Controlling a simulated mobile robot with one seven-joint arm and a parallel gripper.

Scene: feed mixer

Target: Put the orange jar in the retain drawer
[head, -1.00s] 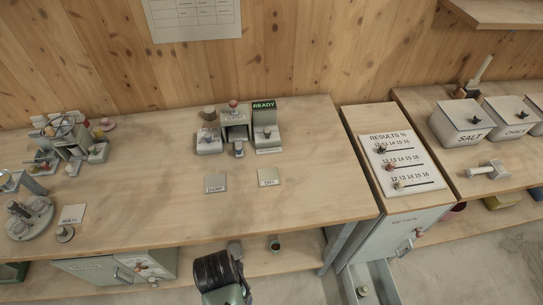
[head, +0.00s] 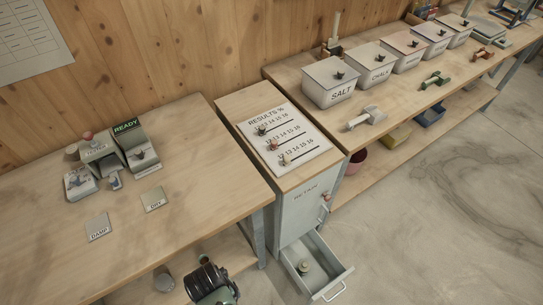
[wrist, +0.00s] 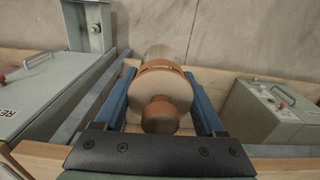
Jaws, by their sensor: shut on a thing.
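The orange jar (wrist: 166,92) is between the two blue fingers of my gripper (wrist: 160,78) in the wrist view. Its broad round lid and orange-brown knob face the camera; a paler, clear-looking body shows beyond. My gripper is shut on it. In the head view, only a dark part of my arm shows at the bottom, and the jar cannot be made out. The retain drawer (head: 336,288) stands pulled open at the foot of the grey retain cabinet (head: 300,212). A small round knobbed item (head: 303,267) sits inside near its back left; the rest looks bare.
The results board (head: 285,138) lies on the cabinet top. The left bench (head: 190,190) holds a tester marked READY (head: 128,128) and damp and dry cards. Salt and chalk bins (head: 330,85) stand on the right bench. The floor right of the drawer is clear.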

